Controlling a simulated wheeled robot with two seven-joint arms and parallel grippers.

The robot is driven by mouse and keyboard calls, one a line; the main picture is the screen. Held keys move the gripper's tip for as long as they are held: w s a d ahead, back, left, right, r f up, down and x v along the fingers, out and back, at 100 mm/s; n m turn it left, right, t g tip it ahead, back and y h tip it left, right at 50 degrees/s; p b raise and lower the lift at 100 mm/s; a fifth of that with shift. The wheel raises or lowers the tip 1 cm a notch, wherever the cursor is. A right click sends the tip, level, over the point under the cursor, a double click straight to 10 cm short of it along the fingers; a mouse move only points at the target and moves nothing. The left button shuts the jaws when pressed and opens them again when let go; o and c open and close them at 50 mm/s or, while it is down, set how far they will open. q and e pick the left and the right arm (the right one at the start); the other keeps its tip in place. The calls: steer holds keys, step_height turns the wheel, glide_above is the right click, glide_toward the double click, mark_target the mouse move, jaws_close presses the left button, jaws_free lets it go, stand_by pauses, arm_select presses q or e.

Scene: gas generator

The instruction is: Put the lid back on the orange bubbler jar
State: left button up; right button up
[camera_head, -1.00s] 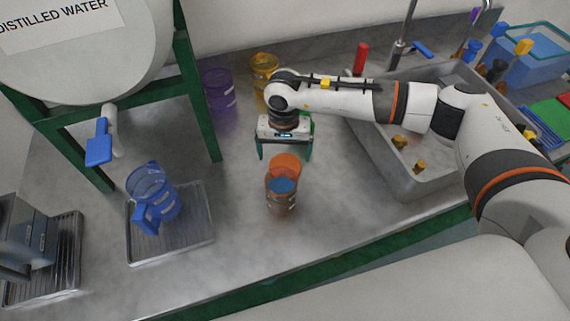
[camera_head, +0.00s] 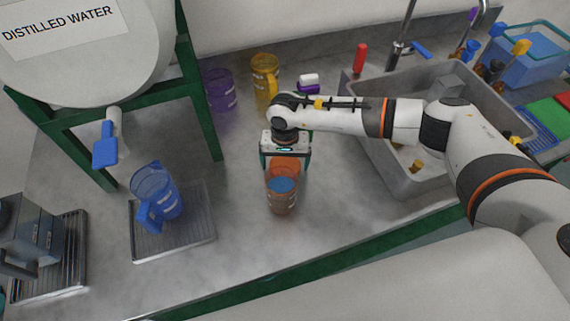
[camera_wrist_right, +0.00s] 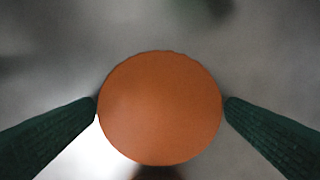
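The orange bubbler jar (camera_head: 283,203) stands upright on the metal counter, with blue liquid showing through its open top. The round orange lid (camera_head: 287,163) is just behind the jar's rim, beneath my right gripper (camera_head: 285,163). In the right wrist view the lid (camera_wrist_right: 160,108) fills the space between the two green fingertips (camera_wrist_right: 161,105), which meet its left and right edges. My right gripper appears shut on the lid. Whether the lid still rests on the counter cannot be told. A small dark edge below the lid is unclear. My left gripper is not in view.
A blue jug (camera_head: 157,195) stands on a tray (camera_head: 205,235) to the left. Purple (camera_head: 220,92) and yellow (camera_head: 264,80) containers stand at the back. A white and purple item (camera_head: 308,84) lies behind my arm. The sink (camera_head: 385,165) is right. Counter around the jar is clear.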

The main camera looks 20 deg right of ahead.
mark_target(285, 164)
steer(key=c, duration=0.9)
steer(key=shift+r, duration=0.1)
arm_select(q)
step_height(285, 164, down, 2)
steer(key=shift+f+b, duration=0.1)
steer(key=shift+b, duration=1)
arm_select(e)
step_height(285, 164, up, 10)
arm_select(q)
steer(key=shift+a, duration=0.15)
